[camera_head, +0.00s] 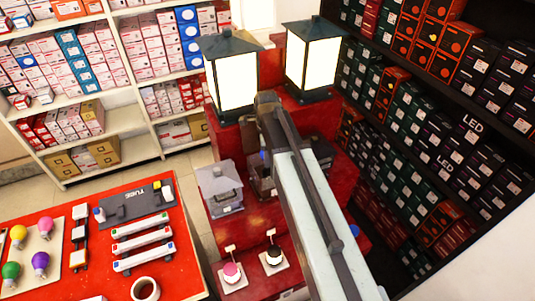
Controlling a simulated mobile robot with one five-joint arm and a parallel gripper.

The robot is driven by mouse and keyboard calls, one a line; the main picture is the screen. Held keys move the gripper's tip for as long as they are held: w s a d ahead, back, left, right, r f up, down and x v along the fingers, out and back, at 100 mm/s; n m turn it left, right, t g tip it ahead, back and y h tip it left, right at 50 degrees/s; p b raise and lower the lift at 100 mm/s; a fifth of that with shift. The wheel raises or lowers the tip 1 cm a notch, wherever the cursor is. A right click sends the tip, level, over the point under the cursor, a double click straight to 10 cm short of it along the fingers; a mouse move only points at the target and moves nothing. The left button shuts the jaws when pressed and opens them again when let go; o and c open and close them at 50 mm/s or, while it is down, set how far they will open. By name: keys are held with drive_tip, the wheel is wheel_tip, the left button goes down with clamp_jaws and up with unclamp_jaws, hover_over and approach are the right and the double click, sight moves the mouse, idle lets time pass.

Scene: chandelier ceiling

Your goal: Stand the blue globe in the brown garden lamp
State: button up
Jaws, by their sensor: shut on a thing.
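My arm reaches up from the bottom right and bends down at its far end, where my gripper (265,148) hangs over the middle of a red stepped stand. My gripper is shut on the blue globe (262,155), of which only a small blue sliver shows; the arm hides the rest. Just below is the brown garden lamp (257,182), a dark brownish lantern partly covered by my arm. Whether the globe touches the lamp or hangs above it, I cannot tell.
A grey lantern (220,190) stands just left of the brown one. Two tall lit lanterns (233,80) stand behind, on the top step. A red table (70,197) holds colored bulbs at left.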

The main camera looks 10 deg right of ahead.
drive_tip(key=b, duration=0.5)
hover_over(267, 173)
drive_tip(key=shift+f, duration=2.75)
drive_tip(key=shift+f+b, duration=0.85)
drive_tip(key=shift+f, duration=0.15)
drive_tip(key=o, duration=1.5)
drive_tip(key=shift+c, duration=0.2)
drive_tip(key=shift+r, duration=0.1)
wheel_tip(267, 173, up, 8)
drive_tip(key=p, duration=0.8)
drive_tip(key=shift+s, duration=0.1)
